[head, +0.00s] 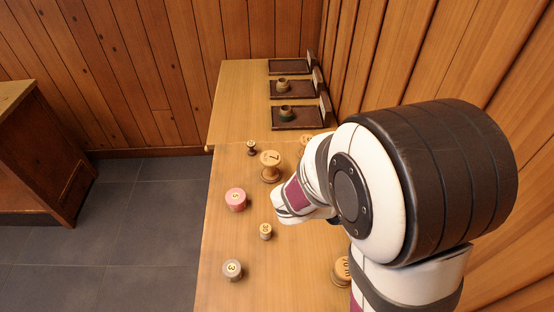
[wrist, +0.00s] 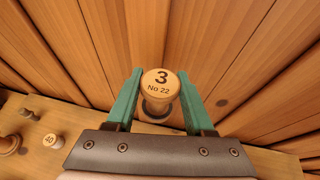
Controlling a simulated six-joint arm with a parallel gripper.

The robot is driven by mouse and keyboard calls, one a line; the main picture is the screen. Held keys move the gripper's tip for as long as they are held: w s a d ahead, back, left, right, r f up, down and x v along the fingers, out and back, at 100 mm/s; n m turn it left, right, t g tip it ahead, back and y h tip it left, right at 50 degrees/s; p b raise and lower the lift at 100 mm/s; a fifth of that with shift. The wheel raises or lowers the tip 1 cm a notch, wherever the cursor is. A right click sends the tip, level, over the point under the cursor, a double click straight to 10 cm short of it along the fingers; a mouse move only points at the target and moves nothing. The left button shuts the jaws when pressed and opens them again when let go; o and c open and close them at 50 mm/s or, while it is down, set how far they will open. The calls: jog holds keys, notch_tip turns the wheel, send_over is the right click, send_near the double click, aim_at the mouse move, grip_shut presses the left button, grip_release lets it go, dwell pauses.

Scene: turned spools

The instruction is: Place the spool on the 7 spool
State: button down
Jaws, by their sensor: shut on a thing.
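The 7 spool (head: 270,159) is a wide light-wood spool with a dark 7 on its top. It stands upright on the table, left of my arm in the head view, with nothing on top of it. My gripper (wrist: 160,76) has teal fingers and is shut on a light-wood spool marked 3 No 22 (wrist: 161,84).
A large spool (head: 341,269) is partly hidden. Dark trays (head: 299,123) line the back right; two hold spools.

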jog(key=shift+g, duration=0.3)
notch_tip(320, 180, up, 5)
jog(key=shift+f, duration=0.1)
jog(key=s+a+f+m+g, duration=0.3)
jog(key=f+m+g, duration=0.3)
jog(key=g, duration=0.1)
jog(key=w+a+f+m+g+y, duration=0.3)
jog(key=a+m+g+y, duration=0.1)
jog(key=a+m+y, duration=0.5)
jog(key=w+a+f+m+g+y, duration=0.2)
jog(key=a+f+m+g+y, duration=0.1)
jog(key=a+m+y, duration=0.55)
jog(key=w+a+r+m+t+y, duration=0.3)
jog(key=w+m+t+y, duration=0.2)
jog(key=w+m+t, duration=0.15)
jog(key=w+a+r+m+t+y, duration=0.2)
jog(key=w+m+t+y, duration=0.25)
jog(key=w+m, duration=0.3)
jog(key=w+d+r+m+t+h, duration=0.25)
jog(key=w+r+m+t, duration=0.55)
jog(key=w, duration=0.4)
send_over(269, 157)
jog(key=shift+n+t, duration=0.25)
jog(key=shift+t, duration=0.15)
notch_tip(269, 157, down, 15)
jog(key=shift+f, duration=0.45)
jog(key=shift+c, duration=1.4)
grip_release()
